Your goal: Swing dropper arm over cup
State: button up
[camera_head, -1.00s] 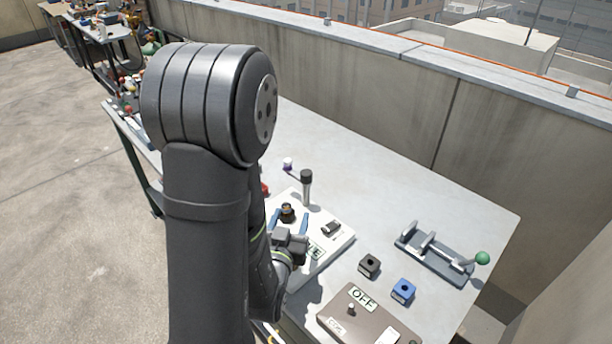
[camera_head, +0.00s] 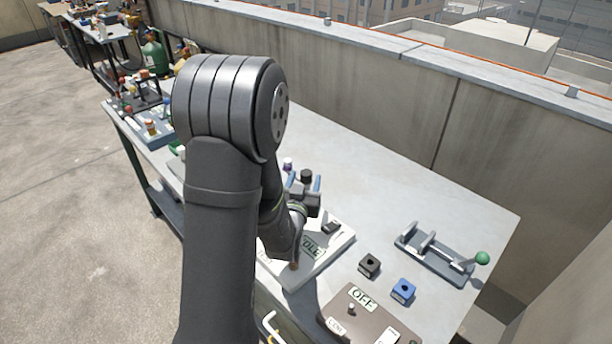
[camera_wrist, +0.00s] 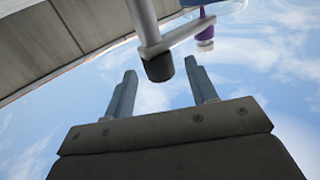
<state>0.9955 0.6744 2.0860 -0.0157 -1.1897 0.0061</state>
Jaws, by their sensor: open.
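The dropper arm stands on a post with a black cap (camera_head: 306,175). A small purple and white piece (camera_head: 288,163), apparently the dropper, is just left of it. In the wrist view the grey bar ends in a dark round tip (camera_wrist: 158,67), and the purple dropper (camera_wrist: 205,32) hangs to its right. My gripper (camera_head: 305,183) is open, its two blue fingers apart on either side of the post's top in the head view. In the wrist view the dark tip appears between the fingertips (camera_wrist: 161,70); contact cannot be told. I cannot make out the cup; my arm covers part of the base.
The white base (camera_head: 338,246) carries a label and a black switch. A black block (camera_head: 369,265), a blue block (camera_head: 403,291) and a brown OFF box (camera_head: 345,312) are in front. A clamp with a green knob (camera_head: 482,258) is at right.

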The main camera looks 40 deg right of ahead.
jog(key=shift+x, duration=1.25)
grip_shut()
jog(key=shift+s+t, duration=0.1)
jog(key=shift+t, duration=0.2)
jog(key=shift+d+n+t+y, duration=0.1)
jog(key=shift+n+t+y, duration=1.5)
jog(key=shift+y, duration=0.1)
jog(key=shift+n+t+y, duration=1)
jog(key=shift+n+y, duration=0.2)
jog(key=shift+y, duration=0.7)
